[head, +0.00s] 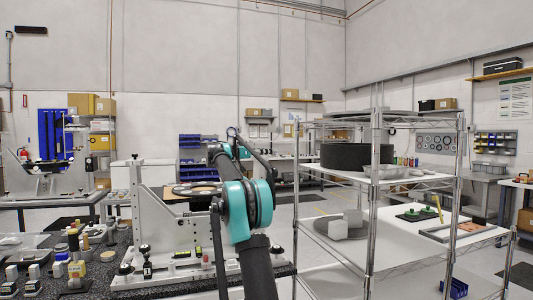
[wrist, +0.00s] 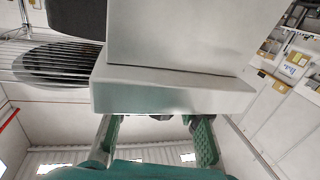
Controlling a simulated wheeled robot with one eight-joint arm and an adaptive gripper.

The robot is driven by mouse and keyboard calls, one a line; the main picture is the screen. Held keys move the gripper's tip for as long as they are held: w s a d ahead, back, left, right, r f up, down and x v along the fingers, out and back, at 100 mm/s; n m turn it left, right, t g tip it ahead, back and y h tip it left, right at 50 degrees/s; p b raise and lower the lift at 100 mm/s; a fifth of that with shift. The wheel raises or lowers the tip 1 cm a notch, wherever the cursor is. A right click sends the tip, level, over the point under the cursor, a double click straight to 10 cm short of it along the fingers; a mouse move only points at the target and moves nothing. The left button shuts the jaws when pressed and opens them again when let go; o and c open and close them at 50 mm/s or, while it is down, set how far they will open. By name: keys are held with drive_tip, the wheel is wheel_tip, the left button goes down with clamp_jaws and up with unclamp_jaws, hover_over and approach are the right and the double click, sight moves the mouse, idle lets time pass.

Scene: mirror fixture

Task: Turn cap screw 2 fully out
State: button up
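The mirror fixture (head: 151,218) stands on the dark speckled bench at the left of the head view, with a pale upright bracket and a flat dark ring. I cannot make out cap screw 2 in either view. My gripper (wrist: 155,140) shows at the bottom of the wrist view, its two green-padded fingers spread apart. A large plain grey block (wrist: 175,90) fills the space in front of them and hides the fingertips. No thing is visibly pinched, and I cannot tell whether the fingers touch the block. In the head view my own arm hides the gripper.
A wire shelf rack (head: 375,205) stands close on the right, holding a black drum (head: 357,156) and pale blocks (head: 340,229). Small tools and bottles (head: 73,243) crowd the bench's left end. Some open floor lies behind my arm.

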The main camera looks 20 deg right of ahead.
drive_tip(key=shift+c, duration=0.6)
clamp_jaws()
drive_tip(key=shift+t, duration=0.3)
